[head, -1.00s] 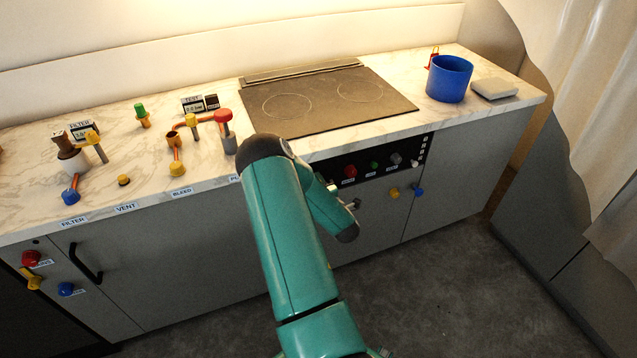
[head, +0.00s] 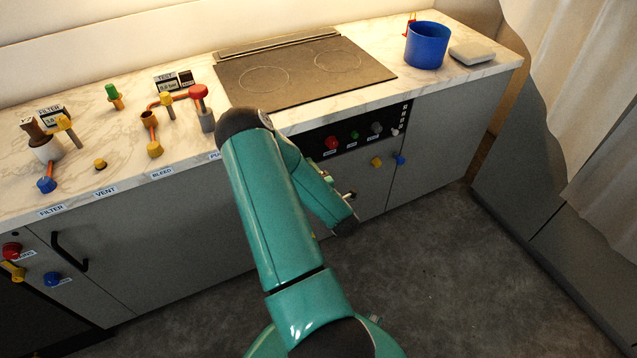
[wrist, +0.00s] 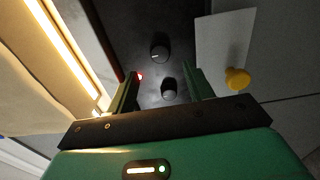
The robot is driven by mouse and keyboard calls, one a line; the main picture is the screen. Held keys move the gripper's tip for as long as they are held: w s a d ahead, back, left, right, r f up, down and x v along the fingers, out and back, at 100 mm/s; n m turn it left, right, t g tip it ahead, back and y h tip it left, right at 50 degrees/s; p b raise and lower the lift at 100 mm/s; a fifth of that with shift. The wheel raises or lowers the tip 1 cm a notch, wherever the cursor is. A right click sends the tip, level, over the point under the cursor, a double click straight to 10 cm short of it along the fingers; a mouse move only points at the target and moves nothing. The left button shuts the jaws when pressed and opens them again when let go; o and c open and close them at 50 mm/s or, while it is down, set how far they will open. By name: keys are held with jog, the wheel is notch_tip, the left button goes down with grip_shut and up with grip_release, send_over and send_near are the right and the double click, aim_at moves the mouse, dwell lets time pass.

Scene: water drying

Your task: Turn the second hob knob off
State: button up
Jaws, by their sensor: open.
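The hob (head: 285,95) is a dark plate set in the marble counter. A black control panel (head: 408,112) on the cabinet front below it carries a red knob (head: 332,142), a small green knob (head: 354,134), a grey knob (head: 376,127) and a white knob (head: 396,132). In the wrist view two dark round knobs show, a farther one (wrist: 160,50) and a nearer one (wrist: 168,88), beside a small red light (wrist: 139,76). My gripper (wrist: 160,78) is open, its fingers on either side of the nearer knob; contact cannot be told. My arm hides its tip in the head view.
A blue pot (head: 427,46) stands on the counter. Pipes and valves fill the left. The floor is clear.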

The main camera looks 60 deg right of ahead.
jog(key=v, duration=0.5)
jog(key=shift+s+a, duration=0.1)
dwell(0.5)
